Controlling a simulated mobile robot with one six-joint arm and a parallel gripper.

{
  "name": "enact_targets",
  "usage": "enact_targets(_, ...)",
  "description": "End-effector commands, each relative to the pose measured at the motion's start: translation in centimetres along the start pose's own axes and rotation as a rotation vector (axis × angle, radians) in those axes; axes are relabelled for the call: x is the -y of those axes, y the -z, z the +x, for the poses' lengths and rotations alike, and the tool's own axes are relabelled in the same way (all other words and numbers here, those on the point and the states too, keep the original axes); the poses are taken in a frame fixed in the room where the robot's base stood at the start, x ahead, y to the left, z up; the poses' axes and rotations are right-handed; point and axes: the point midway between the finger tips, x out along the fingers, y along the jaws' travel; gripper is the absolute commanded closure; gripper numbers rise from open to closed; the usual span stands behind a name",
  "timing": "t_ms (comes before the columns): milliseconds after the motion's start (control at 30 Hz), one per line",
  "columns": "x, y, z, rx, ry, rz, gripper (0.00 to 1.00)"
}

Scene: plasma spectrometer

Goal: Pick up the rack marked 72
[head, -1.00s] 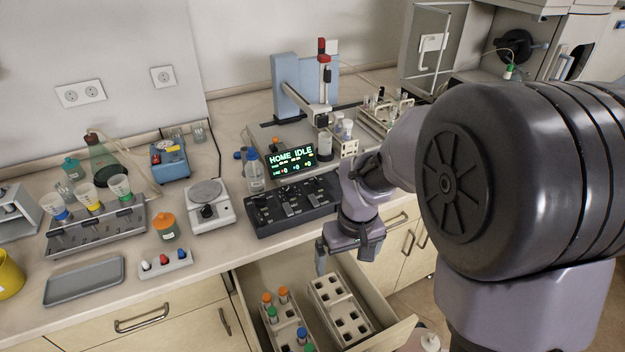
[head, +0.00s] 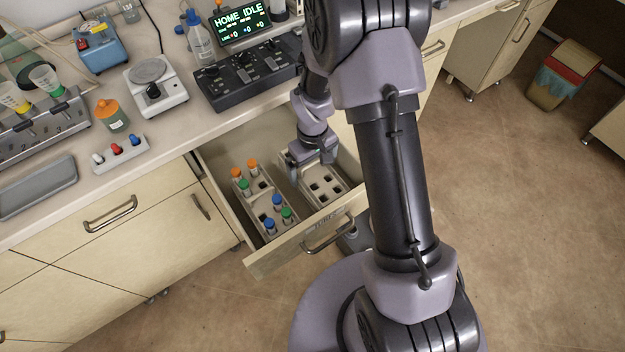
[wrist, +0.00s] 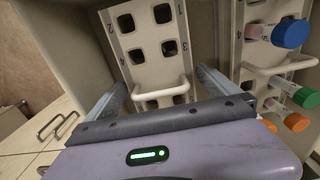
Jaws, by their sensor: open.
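Two pale racks sit in the open drawer (head: 277,254). The right rack (head: 334,200) is empty, with square holes; in the wrist view (wrist: 149,72) it shows small marks beside the holes and a white bar handle. The left rack (head: 259,201) holds several tubes with orange, green and blue caps; it also shows at the right of the wrist view (wrist: 262,62). I cannot read 72 on either rack. My gripper (head: 312,158) is over the far end of the empty rack. In the wrist view its open fingers (wrist: 160,90) appear on either side of the handle, with nothing held.
The drawer walls stand close around the racks. The counter above the drawer carries a black control unit (head: 245,80), a balance (head: 155,88), an orange-lidded jar (head: 112,116) and a small block with coloured knobs (head: 120,152).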

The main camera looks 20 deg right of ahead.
Motion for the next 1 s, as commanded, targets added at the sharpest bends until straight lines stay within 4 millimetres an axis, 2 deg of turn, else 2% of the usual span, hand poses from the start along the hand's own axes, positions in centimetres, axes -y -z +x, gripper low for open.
enact_targets(33, 0.0, 0.0, 1.6, 0.001, 0.0, 0.0, 0.0)
enact_targets(67, 0.0, 0.0, 1.9, 0.0, 0.0, 0.0, 0.0)
enact_targets(267, 0.0, 0.0, 1.8, -0.001, 0.0, 0.0, 0.0)
enact_targets(600, 0.0, 0.0, 1.8, -0.001, 0.0, 0.0, 0.63)
enact_targets(767, 0.0, 0.0, 1.7, -0.001, 0.0, 0.0, 0.63)
enact_targets(833, 0.0, 0.1, 1.2, -0.002, -0.001, 0.0, 0.63)
enact_targets(1000, -0.1, 0.1, -3.4, -0.004, -0.001, 0.0, 0.63)
